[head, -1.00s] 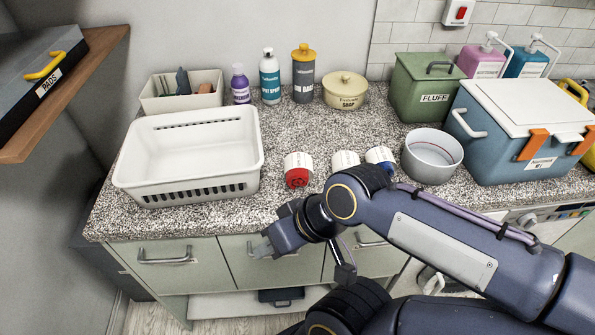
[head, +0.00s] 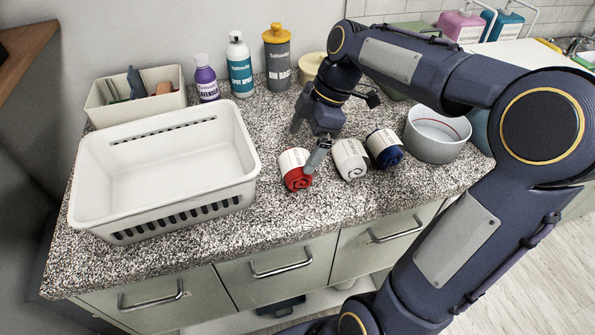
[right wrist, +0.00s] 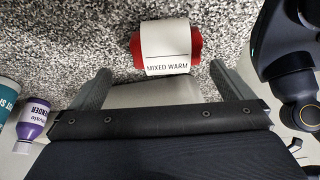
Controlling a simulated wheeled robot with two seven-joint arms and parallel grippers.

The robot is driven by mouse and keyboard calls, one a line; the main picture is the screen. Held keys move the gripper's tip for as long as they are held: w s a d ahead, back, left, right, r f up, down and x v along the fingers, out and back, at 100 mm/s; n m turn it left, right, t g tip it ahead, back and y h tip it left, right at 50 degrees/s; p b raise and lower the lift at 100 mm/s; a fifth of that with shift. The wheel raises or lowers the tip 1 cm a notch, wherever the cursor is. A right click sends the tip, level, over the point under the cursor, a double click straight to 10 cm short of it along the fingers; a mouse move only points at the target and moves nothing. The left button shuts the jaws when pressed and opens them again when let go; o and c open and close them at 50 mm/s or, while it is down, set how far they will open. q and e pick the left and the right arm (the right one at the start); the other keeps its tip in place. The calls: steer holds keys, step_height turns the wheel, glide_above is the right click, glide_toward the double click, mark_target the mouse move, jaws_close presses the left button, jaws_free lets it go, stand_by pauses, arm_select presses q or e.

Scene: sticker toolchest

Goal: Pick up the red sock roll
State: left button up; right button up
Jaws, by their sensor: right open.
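The red sock roll (head: 296,182) lies on the speckled counter with a white paper band around it. In the right wrist view the red sock roll (right wrist: 195,46) shows its band, which reads "MIXED WARM". My right gripper (head: 304,150) is open and empty, just behind and above the roll in the head view. One finger overlaps the roll's edge there; I cannot tell whether it touches. In the right wrist view the roll lies just beyond the open fingertips (right wrist: 160,70), between them sideways. My left gripper is not in view.
A white sock roll (head: 349,160) and a navy sock roll (head: 384,149) lie close to the right. A white basket (head: 100,217) stands left, a round grey bowl (head: 436,136) right. Bottles, including a purple one (head: 206,80), stand behind. Bare counter lies in front.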

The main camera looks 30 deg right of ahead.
mark_target(296, 159)
steer(key=x, duration=0.4)
steer(key=s+x, duration=0.1)
steer(key=x, duration=0.1)
steer(key=shift+a+f, duration=0.2)
steer(key=shift+f, duration=0.25)
steer(key=c, duration=1)
steer(key=shift+r, duration=0.1)
steer(key=shift+w+r, duration=0.1)
steer(key=shift+r, duration=0.55)
steer(key=s+d+r, duration=1)
steer(key=r, duration=0.1)
steer(key=shift+r, duration=0.3)
